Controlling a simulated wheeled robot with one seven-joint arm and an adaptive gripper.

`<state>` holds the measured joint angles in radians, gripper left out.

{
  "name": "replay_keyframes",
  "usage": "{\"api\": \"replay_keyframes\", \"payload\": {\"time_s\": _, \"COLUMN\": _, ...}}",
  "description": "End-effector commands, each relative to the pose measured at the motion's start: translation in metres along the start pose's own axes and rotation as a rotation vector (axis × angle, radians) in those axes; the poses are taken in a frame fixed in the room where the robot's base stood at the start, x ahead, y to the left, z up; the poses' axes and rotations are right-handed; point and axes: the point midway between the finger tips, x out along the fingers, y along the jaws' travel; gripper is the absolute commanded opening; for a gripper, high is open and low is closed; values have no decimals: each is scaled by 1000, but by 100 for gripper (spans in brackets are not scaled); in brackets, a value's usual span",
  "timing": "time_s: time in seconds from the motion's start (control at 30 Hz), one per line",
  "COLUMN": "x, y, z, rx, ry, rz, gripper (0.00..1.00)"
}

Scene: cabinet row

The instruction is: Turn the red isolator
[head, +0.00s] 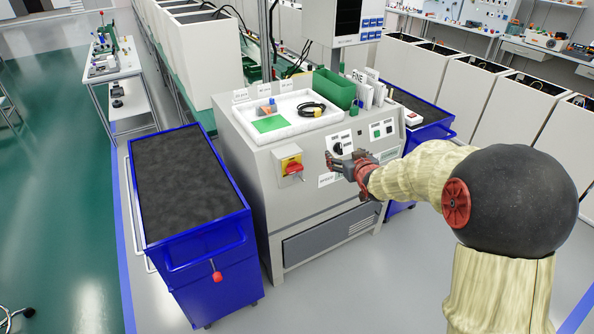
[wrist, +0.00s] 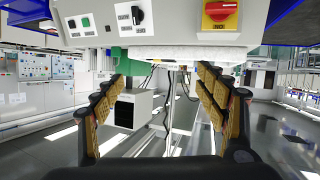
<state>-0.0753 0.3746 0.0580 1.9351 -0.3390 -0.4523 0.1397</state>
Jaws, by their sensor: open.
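The red isolator (head: 294,168) is a red handle on a yellow plate on the sloped front face of the grey cabinet (head: 250,200). In the wrist view, which looks upside down, the isolator (wrist: 220,11) is at the top right, partly cut off by the top edge. My gripper (head: 337,164) is in front of the cabinet, to the right of the isolator and apart from it. In the wrist view, my gripper (wrist: 162,78) has its two fingers spread wide with nothing held between them. The isolator lies outside the space between the fingers.
A black selector knob (head: 338,148) and push buttons (head: 382,130) are on the same panel. A white tray (head: 275,130) and a green bin (head: 334,88) stand on top. Blue carts (head: 205,240) flank the cabinet. The floor in front is clear.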

Motion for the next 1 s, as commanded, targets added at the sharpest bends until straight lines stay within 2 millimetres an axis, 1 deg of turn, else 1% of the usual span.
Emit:
{"api": "replay_keyframes", "payload": {"time_s": 0.03, "x": 22, "y": -9, "z": 10, "rx": -4, "ry": 22, "rz": -25, "gripper": 73}}
{"api": "replay_keyframes", "payload": {"time_s": 0.1, "x": 47, "y": -21, "z": 19, "rx": -7, "ry": 70, "rz": -61, "gripper": 73}}
{"api": "replay_keyframes", "payload": {"time_s": 0.2, "x": 79, "y": -40, "z": 36, "rx": -7, "ry": 138, "rz": -117, "gripper": 73}}
{"api": "replay_keyframes", "payload": {"time_s": 0.27, "x": 96, "y": -53, "z": 48, "rx": -4, "ry": 178, "rz": -151, "gripper": 73}}
{"api": "replay_keyframes", "payload": {"time_s": 0.3, "x": 105, "y": -62, "z": 57, "rx": -2, "ry": 203, "rz": -176, "gripper": 73}}
{"api": "replay_keyframes", "payload": {"time_s": 0.4, "x": 124, "y": -83, "z": 78, "rx": 10, "ry": 264, "rz": -232, "gripper": 73}}
{"api": "replay_keyframes", "payload": {"time_s": 0.5, "x": 135, "y": -100, "z": 98, "rx": 23, "ry": 313, "rz": -278, "gripper": 73}}
{"api": "replay_keyframes", "payload": {"time_s": 0.6, "x": 141, "y": -111, "z": 111, "rx": 33, "ry": 348, "rz": -311, "gripper": 73}}
{"api": "replay_keyframes", "payload": {"time_s": 0.7, "x": 143, "y": -118, "z": 119, "rx": 40, "ry": 371, "rz": -330, "gripper": 73}}
{"api": "replay_keyframes", "payload": {"time_s": 0.77, "x": 145, "y": -121, "z": 121, "rx": 42, "ry": 377, "rz": -336, "gripper": 73}}
{"api": "replay_keyframes", "payload": {"time_s": 0.87, "x": 152, "y": -124, "z": 119, "rx": 43, "ry": 382, "rz": -340, "gripper": 73}}
{"api": "replay_keyframes", "payload": {"time_s": 1.0, "x": 169, "y": -131, "z": 112, "rx": 42, "ry": 382, "rz": -341, "gripper": 73}}
